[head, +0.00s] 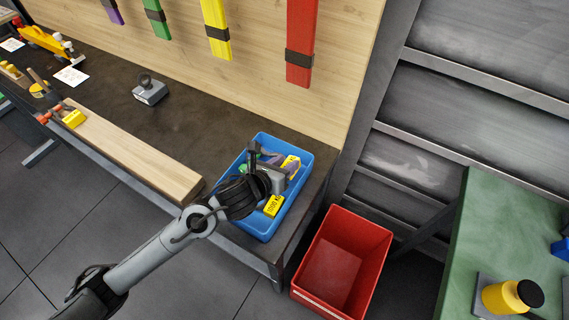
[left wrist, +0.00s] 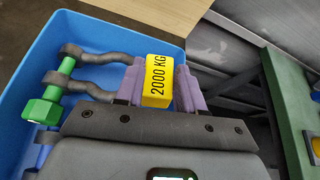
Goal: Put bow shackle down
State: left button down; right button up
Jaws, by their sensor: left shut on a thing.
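The bow shackle has a green pin (left wrist: 49,104), grey bow arms (left wrist: 90,88) and a yellow block marked 2000 KG (left wrist: 158,82). My left gripper (left wrist: 160,90) is shut on this block with its purple finger pads on either side. In the head view the left gripper (head: 276,164) is over and partly within the blue bin (head: 257,228), hiding part of the shackle. Whether the shackle touches the bin floor is not clear. My right gripper is not in view.
The bin stands at the right end of the dark bench (head: 190,120), against a wooden panel. A wooden plank (head: 135,152) lies along the front edge. A red bin (head: 335,262) and a green table (head: 480,235) are to the right.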

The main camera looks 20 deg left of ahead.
pick_arm(q)
jog(key=shift+f, duration=0.15)
jog(key=c, duration=0.7)
grip_release()
jog(key=shift+r+p, duration=0.35)
jog(key=shift+r, duration=0.05)
jog(key=shift+r+p, duration=0.45)
jog(key=shift+p, duration=0.05)
jog(key=v, duration=1.1)
jog(key=shift+s, duration=0.45)
